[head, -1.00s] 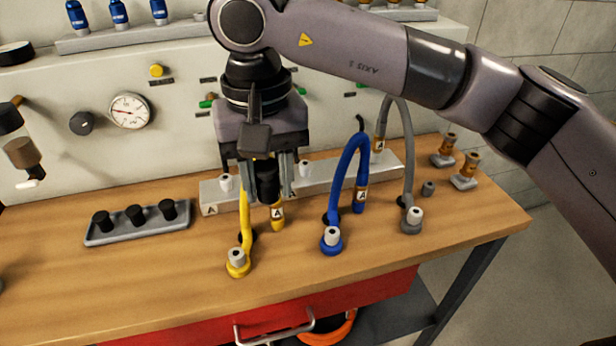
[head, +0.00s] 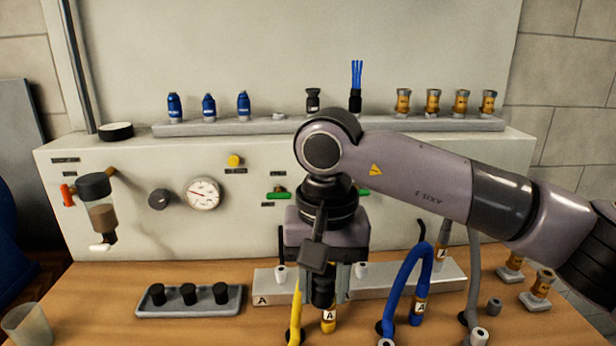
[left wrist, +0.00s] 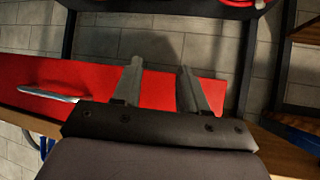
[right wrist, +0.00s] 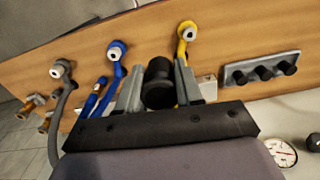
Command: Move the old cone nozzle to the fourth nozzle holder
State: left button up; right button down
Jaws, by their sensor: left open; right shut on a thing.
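My right gripper (head: 323,284) is shut on a black cylindrical piece (head: 323,294), which I take to be the old cone nozzle. It hangs in front of the low grey block marked A (head: 264,299), beside the yellow hose. In the right wrist view the black piece (right wrist: 158,80) sits between the fingers; its tip shape cannot be told. On the long grey shelf (head: 215,127), a low pale seat (head: 279,115) stands bare, fourth from left after several blue nozzles (head: 209,106). My left gripper (left wrist: 155,88) is open and empty near the red drawer (left wrist: 80,85).
A black nozzle (head: 313,100), a blue-bristled brush (head: 356,88) and several amber nozzles (head: 433,102) stand farther right on the shelf. A tray of black caps (head: 188,308), a blue hose (head: 404,278) and a cup (head: 27,322) are on the bench. The gauge panel (head: 120,230) rises behind.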

jog(key=d+f, duration=0.4)
jog(key=d, duration=0.2)
jog(key=s+d+f, duration=0.1)
jog(key=d+f, duration=0.3)
jog(key=d, duration=0.3)
jog(key=s+d+f, duration=0.1)
jog(key=d+f, duration=0.3)
jog(key=d, duration=0.2)
jog(key=shift+s+d+f, duration=0.1)
jog(key=shift+d+f, duration=0.15)
jog(key=s+a+r+n, duration=0.2)
jog(key=a+r+n, duration=0.6)
jog(key=a, duration=0.6)
jog(key=shift+a+r, duration=0.35)
jog(key=shift+r, duration=0.25)
jog(key=w+a+f+n, duration=0.1)
jog(key=a+f+n, duration=0.3)
jog(key=shift+w+a+f+n, duration=0.25)
jog(key=shift+w+f+n, duration=0.05)
jog(key=shift+w+f, duration=0.05)
jog(key=shift+d+r, duration=0.1)
